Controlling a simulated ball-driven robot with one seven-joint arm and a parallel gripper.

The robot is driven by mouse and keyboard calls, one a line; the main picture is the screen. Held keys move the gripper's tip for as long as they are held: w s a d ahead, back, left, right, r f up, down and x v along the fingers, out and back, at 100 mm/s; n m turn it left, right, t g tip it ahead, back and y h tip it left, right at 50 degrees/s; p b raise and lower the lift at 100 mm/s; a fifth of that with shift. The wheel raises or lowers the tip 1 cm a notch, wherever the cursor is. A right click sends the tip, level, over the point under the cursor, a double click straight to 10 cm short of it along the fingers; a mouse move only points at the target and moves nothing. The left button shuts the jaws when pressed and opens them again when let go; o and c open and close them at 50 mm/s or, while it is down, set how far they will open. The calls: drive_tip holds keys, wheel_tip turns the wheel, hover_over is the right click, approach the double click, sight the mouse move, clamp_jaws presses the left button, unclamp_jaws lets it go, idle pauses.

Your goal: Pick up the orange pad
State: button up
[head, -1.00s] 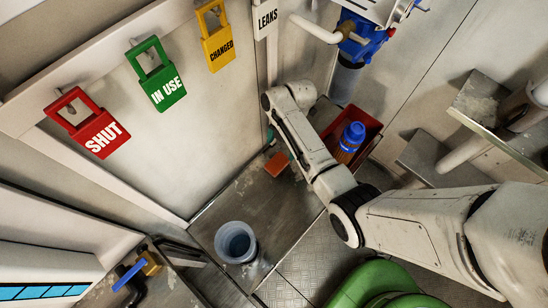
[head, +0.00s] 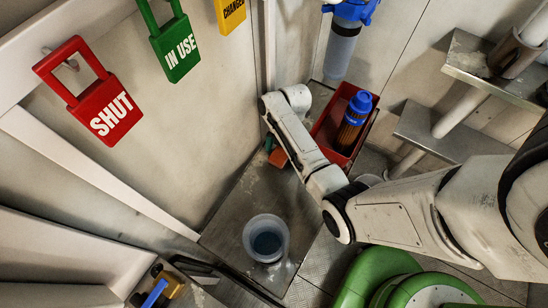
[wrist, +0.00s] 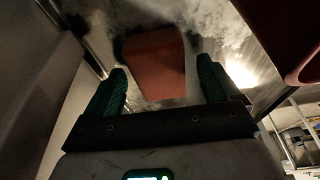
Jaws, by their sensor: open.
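The orange pad (head: 278,157) lies on the grey metal bench top, partly hidden by my arm in the head view. In the wrist view the orange pad (wrist: 155,58) is a dull orange-brown block ahead of my fingertips. My gripper (wrist: 162,70) is open, with one green finger to the left and one to the right of the pad's near part. In the head view only a bit of a green finger of my gripper (head: 269,138) shows beside the pad. I cannot tell whether the fingers touch it.
A red bin (head: 325,128) with a blue-capped filter (head: 352,122) stands right of the pad. A clear cup (head: 266,238) stands nearer on the bench (head: 225,225). Bench between pad and cup is clear.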

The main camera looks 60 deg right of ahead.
sight(280, 154)
drive_tip(key=shift+c, duration=0.4)
drive_tip(key=c, duration=1.1)
drive_tip(key=shift+r, duration=0.2)
drive_tip(key=shift+r, duration=0.3)
wheel_tip(280, 154, up, 2)
drive_tip(key=s+a+r+p, duration=0.1)
drive_tip(key=s+r, duration=0.2)
drive_tip(key=s, duration=0.1)
drive_tip(key=s+a+r+p, duration=0.1)
drive_tip(key=s+r, duration=0.2)
drive_tip(key=s, duration=0.2)
drive_tip(key=s+a+r+p, duration=0.1)
drive_tip(key=s+a+r, duration=0.1)
drive_tip(key=s+r, duration=0.2)
drive_tip(key=shift+s, duration=0.2)
